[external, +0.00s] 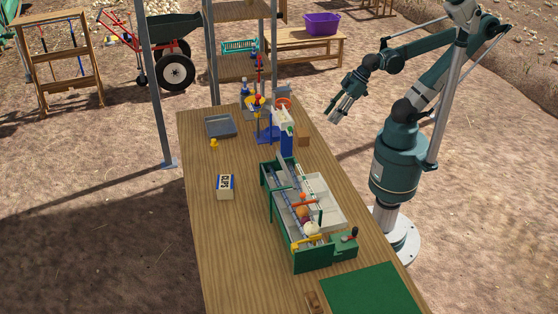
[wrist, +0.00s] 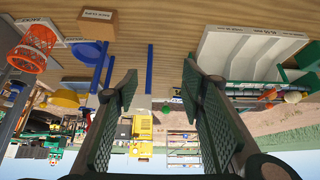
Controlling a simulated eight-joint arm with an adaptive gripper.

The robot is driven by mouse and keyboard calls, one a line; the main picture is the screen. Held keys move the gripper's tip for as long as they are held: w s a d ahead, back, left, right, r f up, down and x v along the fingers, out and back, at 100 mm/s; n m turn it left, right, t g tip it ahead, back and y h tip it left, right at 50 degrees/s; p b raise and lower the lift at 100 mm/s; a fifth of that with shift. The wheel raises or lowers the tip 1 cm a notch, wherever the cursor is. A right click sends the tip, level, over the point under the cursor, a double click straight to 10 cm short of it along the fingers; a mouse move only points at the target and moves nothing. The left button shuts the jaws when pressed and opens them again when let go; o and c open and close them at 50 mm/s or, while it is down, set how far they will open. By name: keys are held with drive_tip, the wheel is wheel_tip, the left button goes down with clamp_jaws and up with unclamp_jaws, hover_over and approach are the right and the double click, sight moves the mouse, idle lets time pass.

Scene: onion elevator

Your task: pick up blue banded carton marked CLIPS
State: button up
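The blue banded carton marked CLIPS (external: 225,187) stands on the wooden table near its left edge in the external view. It is white and tan with blue bands at its sides. I cannot make it out in the wrist view. My gripper (external: 338,110) is up off the right side of the table, well apart from the carton. In the wrist view my gripper (wrist: 158,85) has its two green-padded fingers wide apart with nothing held between them.
A green sorting machine (external: 311,256) with white trays stands right of the carton. A blue and white stand (external: 285,138), a brown box (external: 303,134), a grey tray (external: 221,126) and a small yellow piece (external: 214,143) are farther back. Bare table surrounds the carton.

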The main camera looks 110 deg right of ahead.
drive_tip(key=o, duration=0.7)
